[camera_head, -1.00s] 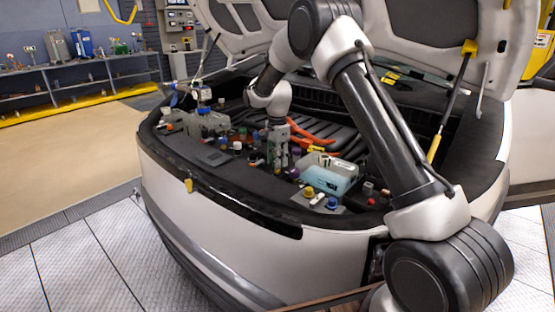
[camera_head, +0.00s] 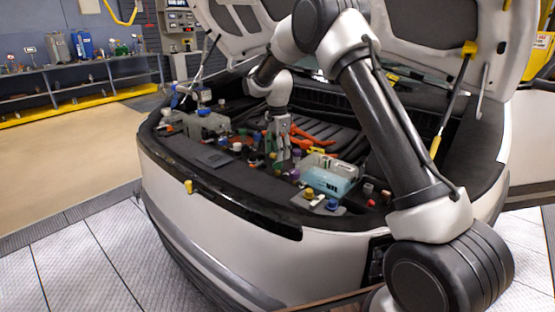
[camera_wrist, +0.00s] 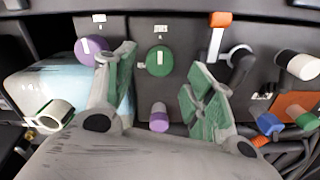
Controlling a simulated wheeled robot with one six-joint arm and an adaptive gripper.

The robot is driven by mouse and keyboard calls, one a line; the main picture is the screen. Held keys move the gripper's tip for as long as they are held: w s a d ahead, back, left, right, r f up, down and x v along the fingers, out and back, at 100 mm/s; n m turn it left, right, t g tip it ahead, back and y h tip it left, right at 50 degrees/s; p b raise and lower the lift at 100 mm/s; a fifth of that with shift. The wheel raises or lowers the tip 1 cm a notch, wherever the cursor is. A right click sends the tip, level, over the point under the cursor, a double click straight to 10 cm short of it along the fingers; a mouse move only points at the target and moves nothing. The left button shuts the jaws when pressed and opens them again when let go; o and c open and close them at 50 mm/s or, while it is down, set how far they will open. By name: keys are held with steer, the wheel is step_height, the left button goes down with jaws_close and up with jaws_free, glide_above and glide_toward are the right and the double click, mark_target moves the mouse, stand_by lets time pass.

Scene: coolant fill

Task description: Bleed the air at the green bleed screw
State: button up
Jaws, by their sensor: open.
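The green bleed screw (camera_wrist: 159,61), a round green knob with a small pale mark, stands on a dark panel in the wrist view. It is upper middle, framed between the two fingers of my gripper (camera_wrist: 162,80). The fingers are spread apart with green pads and nothing between them; the screw seems to lie beyond their tips, with no contact visible. In the head view my gripper (camera_head: 278,145) points down over the crowded front of the engine bay. I cannot single out the green screw there.
A purple knob (camera_wrist: 88,48) sits close left, partly behind the left finger. A smaller purple cap (camera_wrist: 158,117) lies below. An orange-topped post (camera_wrist: 217,35) stands right. A pale blue tank (camera_head: 332,181) and orange hoses (camera_head: 310,140) are near my gripper. The raised hood (camera_head: 425,25) is overhead.

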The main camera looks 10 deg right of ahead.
step_height(320, 180, up, 8)
steer(key=shift+r, duration=0.1)
stand_by(0.4)
steer(key=s+d+f+n+g, duration=0.1)
steer(key=s+f+n, duration=0.2)
steer(key=s+n, duration=0.35)
steer(key=s+d+r+n+t, duration=0.1)
steer(key=s+d+r, duration=0.3)
steer(key=s, duration=0.8)
steer(key=s+d+r+n+t, duration=0.2)
steer(key=s+d+r+n, duration=0.2)
steer(key=s, duration=0.9)
steer(key=s+d+r+n+t, duration=0.2)
steer(key=s+d+r, duration=0.3)
steer(key=s, duration=0.7)
steer(key=shift+s+d+r, duration=0.25)
steer(key=shift+d+r, duration=0.15)
steer(key=shift+r, duration=0.05)
